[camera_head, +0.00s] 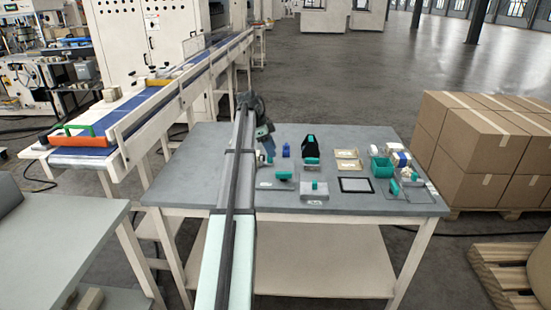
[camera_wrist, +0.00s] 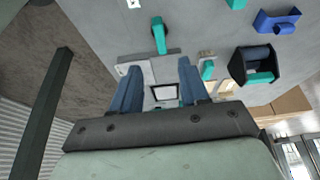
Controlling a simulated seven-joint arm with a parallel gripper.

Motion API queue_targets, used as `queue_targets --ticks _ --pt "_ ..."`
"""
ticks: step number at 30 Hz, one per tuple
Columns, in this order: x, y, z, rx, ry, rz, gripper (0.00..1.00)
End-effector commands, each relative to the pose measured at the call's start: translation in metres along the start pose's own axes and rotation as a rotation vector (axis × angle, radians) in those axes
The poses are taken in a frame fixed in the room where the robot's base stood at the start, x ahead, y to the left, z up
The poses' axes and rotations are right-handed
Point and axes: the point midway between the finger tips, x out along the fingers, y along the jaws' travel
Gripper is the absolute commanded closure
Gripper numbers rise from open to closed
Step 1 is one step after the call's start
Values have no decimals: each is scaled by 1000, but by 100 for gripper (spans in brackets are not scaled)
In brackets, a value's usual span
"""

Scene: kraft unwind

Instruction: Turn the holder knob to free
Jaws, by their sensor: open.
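Several teal knobs or handles show, and I cannot tell for sure which is the holder knob. In the head view one teal piece (camera_head: 283,175) sits on a flat grey plate, and another (camera_head: 314,186) is on a grey plate to its right.
The grey table (camera_head: 190,165) also bears a blue part (camera_head: 286,150), a black-and-teal holder-like item (camera_head: 311,148), a black frame (camera_head: 355,184), tan trays (camera_head: 347,158) and a teal bin (camera_head: 381,167). Its left part is clear. A conveyor (camera_head: 165,95) stands at left, cartons (camera_head: 480,165) at right.

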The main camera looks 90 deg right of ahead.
Motion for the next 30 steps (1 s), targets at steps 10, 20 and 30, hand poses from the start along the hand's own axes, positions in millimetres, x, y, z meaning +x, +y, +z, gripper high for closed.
queue_targets --ticks 10,20,30 --pt "-19 0 0 0 0 1 55" --pt "-19 0 0 0 0 1 55" --pt "-16 19 18 -51 -13 5 55"
